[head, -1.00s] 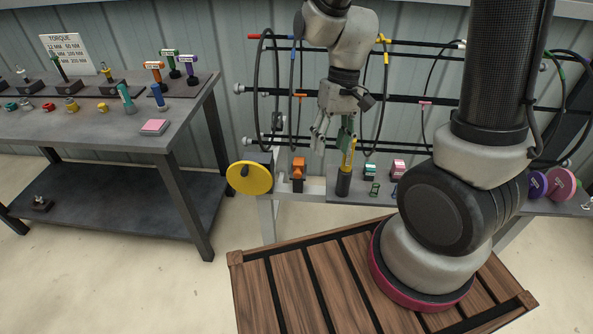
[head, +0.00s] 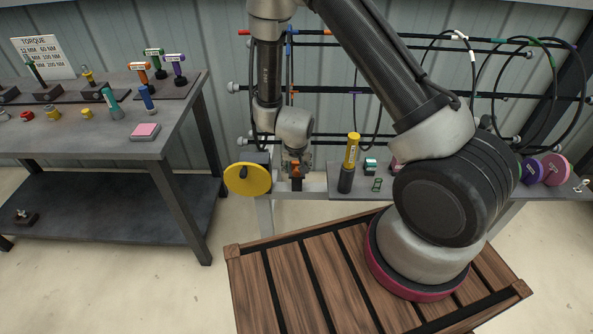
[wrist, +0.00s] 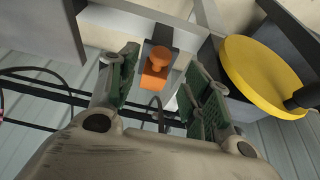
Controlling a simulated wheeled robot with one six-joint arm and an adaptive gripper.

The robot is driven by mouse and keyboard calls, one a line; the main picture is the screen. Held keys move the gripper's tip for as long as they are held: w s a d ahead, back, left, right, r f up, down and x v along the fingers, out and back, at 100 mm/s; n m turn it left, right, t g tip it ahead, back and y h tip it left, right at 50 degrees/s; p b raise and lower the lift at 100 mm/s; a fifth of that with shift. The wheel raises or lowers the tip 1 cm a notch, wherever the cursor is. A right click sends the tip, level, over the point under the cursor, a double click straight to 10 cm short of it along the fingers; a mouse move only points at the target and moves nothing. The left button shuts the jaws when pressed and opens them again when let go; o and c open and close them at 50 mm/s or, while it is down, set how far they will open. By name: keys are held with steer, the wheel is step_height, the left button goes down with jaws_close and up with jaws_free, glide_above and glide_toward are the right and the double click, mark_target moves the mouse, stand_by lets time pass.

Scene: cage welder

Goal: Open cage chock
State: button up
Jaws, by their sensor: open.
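The orange chock (head: 296,170), a small block with a round knob, sits on the rail of the cage stand beside the yellow handwheel. In the wrist view the orange chock (wrist: 158,66) lies between and beyond my open fingers. My gripper (wrist: 165,85) has green-padded fingers spread apart, one on each side of the chock in the picture. In the head view my gripper (head: 296,160) is right over the chock and partly hides it. I cannot tell whether the fingers touch it.
The yellow handwheel (head: 248,179) is close on the left; it is large in the wrist view (wrist: 265,78). A black and yellow cylinder (head: 349,163) stands to the right. Rods with hanging cables run behind. A tool bench (head: 100,150) stands at left.

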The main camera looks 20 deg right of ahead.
mark_target(297, 170)
steer(key=x, duration=0.5)
steer(key=shift+w+f, duration=0.1)
steer(key=shift+f, duration=0.3)
